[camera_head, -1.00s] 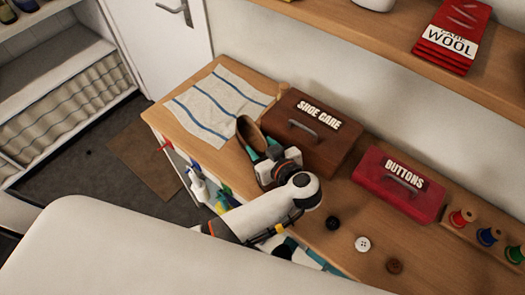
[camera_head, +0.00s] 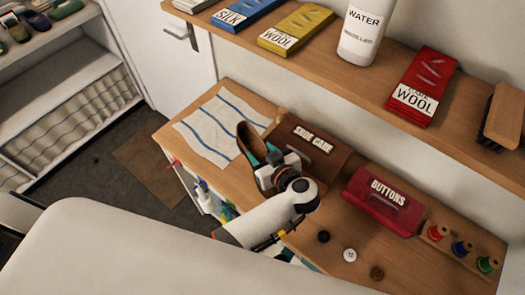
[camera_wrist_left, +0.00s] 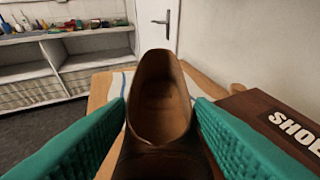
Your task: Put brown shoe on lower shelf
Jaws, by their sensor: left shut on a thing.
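The brown shoe (camera_head: 251,139) is in my left gripper (camera_head: 261,157), beside the shoe care box (camera_head: 307,144). In the left wrist view the shoe (camera_wrist_left: 160,100) sits between two teal finger pads (camera_wrist_left: 165,125), its opening facing the camera. The fingers are shut on it. Whether it touches the counter cannot be told. A white shelf unit (camera_head: 65,72) stands at the far left, with shoes on its upper level and striped fabric fronts below. It also shows in the left wrist view (camera_wrist_left: 75,60). My right gripper is not in view.
A striped cloth (camera_head: 215,125) lies on the wooden counter (camera_head: 320,268). A red buttons box (camera_head: 383,198), several thread spools and loose buttons are to the right. A wall shelf (camera_head: 345,75) holds packets and a water bottle (camera_head: 363,35). The floor (camera_head: 110,150) before the shelf unit has a brown mat.

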